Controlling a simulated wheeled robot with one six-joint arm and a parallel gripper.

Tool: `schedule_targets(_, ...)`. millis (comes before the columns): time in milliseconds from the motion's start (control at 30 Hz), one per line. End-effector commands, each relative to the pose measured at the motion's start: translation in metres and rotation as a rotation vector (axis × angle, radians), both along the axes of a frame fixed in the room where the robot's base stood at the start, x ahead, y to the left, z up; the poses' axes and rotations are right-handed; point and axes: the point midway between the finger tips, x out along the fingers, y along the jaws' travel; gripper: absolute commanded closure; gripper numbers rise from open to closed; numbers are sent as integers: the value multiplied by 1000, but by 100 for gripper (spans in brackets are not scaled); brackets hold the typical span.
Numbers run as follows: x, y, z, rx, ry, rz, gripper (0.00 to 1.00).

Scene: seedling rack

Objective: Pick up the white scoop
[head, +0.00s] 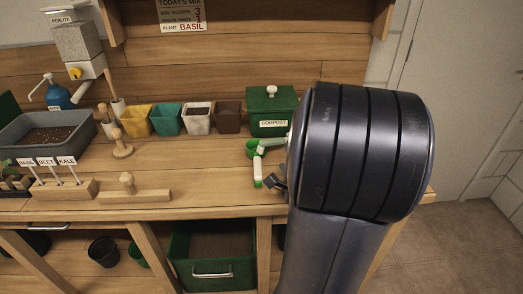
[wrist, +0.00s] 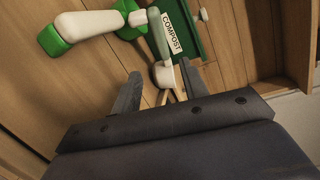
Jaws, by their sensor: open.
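A white rounded piece, which looks like part of the white scoop (wrist: 163,75), shows between my gripper's fingers in the wrist view. A pale bar runs up from it. I cannot tell whether the fingers touch it. My gripper (wrist: 160,72) is open, with one dark finger on each side of this piece. In the head view a dark fingertip shows beside my arm, which hides most of the gripper and the space behind it. A green scoop (head: 252,148) with a pale handle and green end lies just left; its handle (wrist: 90,22) shows in the wrist view.
The green compost box (head: 272,108) stands close behind; its label (wrist: 172,33) shows in the wrist view. Several small pots (head: 167,119) line the back of the bench. A wooden tamper (head: 134,191) lies at the front left. The bench middle is clear.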

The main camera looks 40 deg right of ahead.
Motion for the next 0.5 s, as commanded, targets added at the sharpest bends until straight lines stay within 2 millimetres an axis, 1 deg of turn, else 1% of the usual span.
schedule_targets(33,-1,-2,-4,19,-22,-2,58)
schedule_targets(167,5,-6,-3,42,-51,3,58)
schedule_targets(400,40,-19,-6,42,-52,4,58)
schedule_targets(500,48,-23,-7,43,-51,2,58)
